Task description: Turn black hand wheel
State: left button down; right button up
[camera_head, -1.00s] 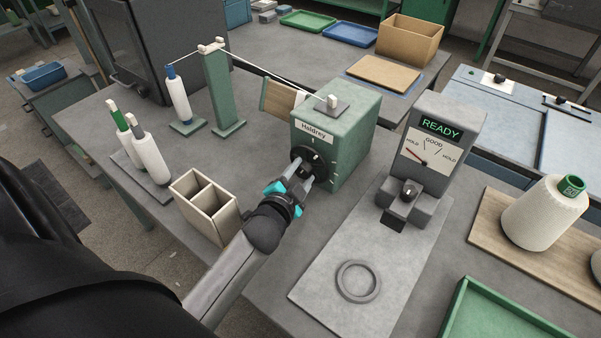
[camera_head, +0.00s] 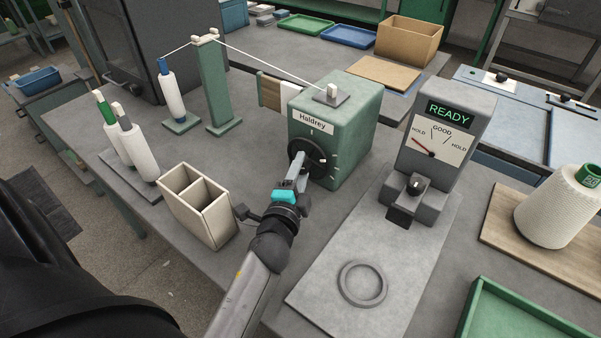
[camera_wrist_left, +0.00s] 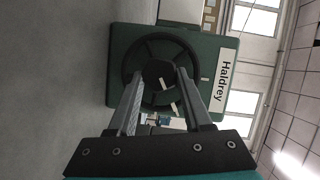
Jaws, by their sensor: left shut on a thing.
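The black hand wheel (camera_head: 317,163) is on the front of the green Haldrey box (camera_head: 352,140). In the left wrist view the wheel (camera_wrist_left: 132,62) shows its dark rim, spokes and round hub. My left gripper (camera_head: 299,168) reaches the wheel from the front. In the left wrist view its fingers (camera_wrist_left: 160,80) are closed on either side of the hub, shut on the wheel. A pale mark shows on the wheel's right side. My right gripper is not in view.
A cream divided box (camera_head: 199,207) stands left of my arm. The READY gauge (camera_head: 440,145) stands to the right, and a grey ring (camera_head: 362,284) lies on the pale mat. A thread runs from the green post (camera_head: 220,90) to the green box.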

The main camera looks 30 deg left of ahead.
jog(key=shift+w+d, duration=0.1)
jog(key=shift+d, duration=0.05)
pick_arm(q)
jog(key=shift+c, duration=1.6)
grip_release()
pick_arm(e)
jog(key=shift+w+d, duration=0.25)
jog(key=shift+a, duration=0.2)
